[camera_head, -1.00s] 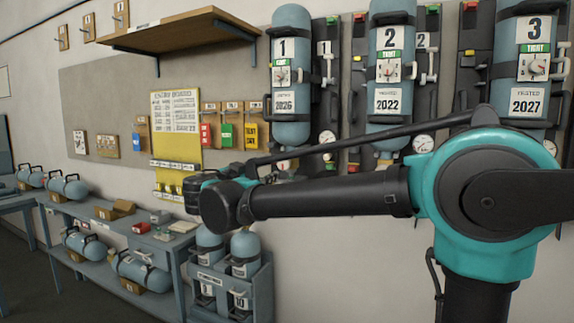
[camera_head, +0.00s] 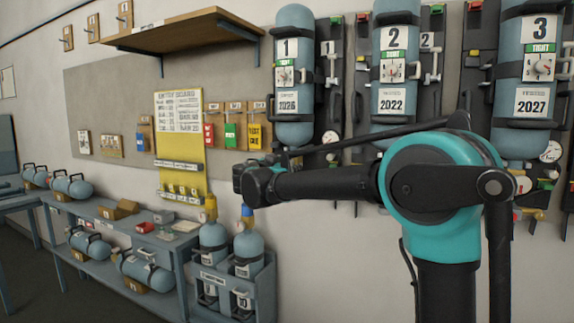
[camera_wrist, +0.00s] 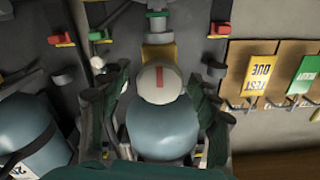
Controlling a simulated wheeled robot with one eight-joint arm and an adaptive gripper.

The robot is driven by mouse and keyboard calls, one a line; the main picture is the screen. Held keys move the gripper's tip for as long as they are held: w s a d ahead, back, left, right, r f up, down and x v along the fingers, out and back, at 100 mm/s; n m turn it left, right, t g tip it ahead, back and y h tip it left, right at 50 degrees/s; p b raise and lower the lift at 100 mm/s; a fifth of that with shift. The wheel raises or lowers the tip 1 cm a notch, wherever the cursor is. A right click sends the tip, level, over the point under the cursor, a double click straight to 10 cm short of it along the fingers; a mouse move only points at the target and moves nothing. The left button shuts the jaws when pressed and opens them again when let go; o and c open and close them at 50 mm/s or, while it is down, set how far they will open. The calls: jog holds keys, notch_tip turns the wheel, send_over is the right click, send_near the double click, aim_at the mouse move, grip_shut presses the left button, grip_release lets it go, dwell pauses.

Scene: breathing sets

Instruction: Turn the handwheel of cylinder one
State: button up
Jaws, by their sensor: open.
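Cylinder one (camera_head: 295,75), blue-grey with a black "1", hangs upright on the wall in the head view. Its lower end fills the middle of the wrist view (camera_wrist: 160,132). A pale round handwheel (camera_wrist: 160,84) with a red mark shows there at the cylinder's end, in front of a yellow fitting. My gripper (camera_wrist: 158,92) is open, with dark fingers on both sides of the cylinder's end and handwheel. I cannot tell whether they touch. In the head view my arm hides the handwheel and most of the gripper.
Cylinder two (camera_head: 394,60) and cylinder three (camera_head: 527,80) hang to the right; cylinder two also shows at the wrist view's left (camera_wrist: 28,130). Coloured tags (camera_head: 232,134) hang to the left. A wooden shelf (camera_head: 180,32) juts out above. A cylinder rack (camera_head: 265,290) stands below.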

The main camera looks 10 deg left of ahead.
jog(key=c, duration=1.2)
jog(key=shift+o, duration=0.2)
jog(key=shift+n, duration=0.3)
jog(key=n, duration=1.1)
jog(key=shift+w+a, duration=0.1)
jog(key=shift+n, duration=0.3)
jog(key=o, duration=1.2)
jog(key=shift+c, duration=0.2)
